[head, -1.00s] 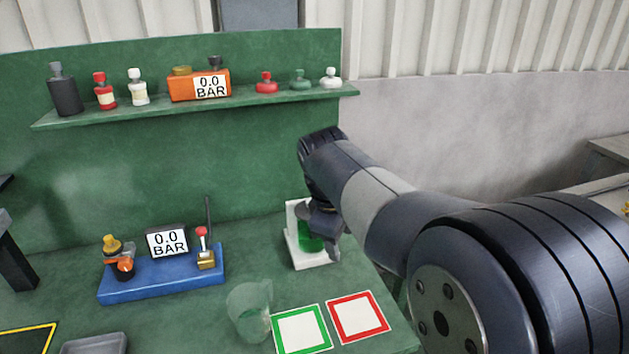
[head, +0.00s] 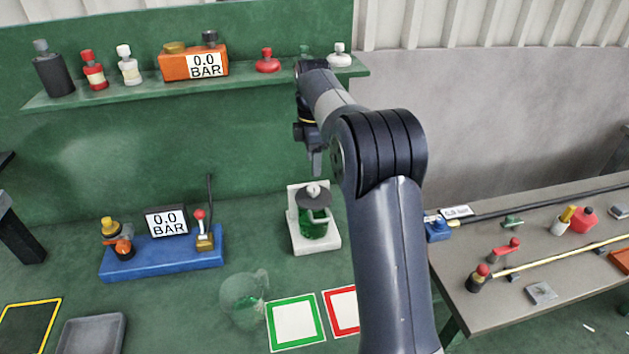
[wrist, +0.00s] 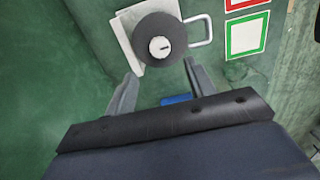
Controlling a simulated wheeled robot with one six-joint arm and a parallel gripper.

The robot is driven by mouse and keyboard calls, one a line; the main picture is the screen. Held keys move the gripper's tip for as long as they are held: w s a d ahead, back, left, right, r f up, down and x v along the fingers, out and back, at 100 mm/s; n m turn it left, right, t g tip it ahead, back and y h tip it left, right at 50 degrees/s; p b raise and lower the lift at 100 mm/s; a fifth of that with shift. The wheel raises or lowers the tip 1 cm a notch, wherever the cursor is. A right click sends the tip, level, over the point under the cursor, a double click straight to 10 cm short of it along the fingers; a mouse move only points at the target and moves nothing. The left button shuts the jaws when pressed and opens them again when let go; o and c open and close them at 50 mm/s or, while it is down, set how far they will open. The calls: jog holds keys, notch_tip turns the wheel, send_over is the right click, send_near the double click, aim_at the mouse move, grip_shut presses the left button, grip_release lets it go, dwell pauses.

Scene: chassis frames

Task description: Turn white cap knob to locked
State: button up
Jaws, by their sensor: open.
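A white cap knob (head: 313,190) sits on the dark round lid (head: 314,201) of a green container (head: 312,226), which stands upright on a white stand (head: 302,247). In the wrist view the white knob (wrist: 160,47) shows from above with a short dark mark on its top, centred on the dark lid (wrist: 146,34). My gripper (head: 314,168) is above the knob and apart from it. In the wrist view its two fingers (wrist: 160,74) are spread and empty, with the knob just beyond them. I cannot read any locked marking.
A clear jug (head: 240,303) and green- and red-framed squares (head: 294,322) lie in front of the stand. A blue gauge base (head: 160,257) is to the left. A shelf (head: 150,92) with bottles runs behind my arm. A grey side table (head: 480,262) is at right.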

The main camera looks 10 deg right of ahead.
aim_at(313, 188)
notch_tip(313, 188, down, 8)
jog(key=shift+f+p, duration=0.1)
jog(key=shift+p, duration=0.45)
jog(key=c, duration=1)
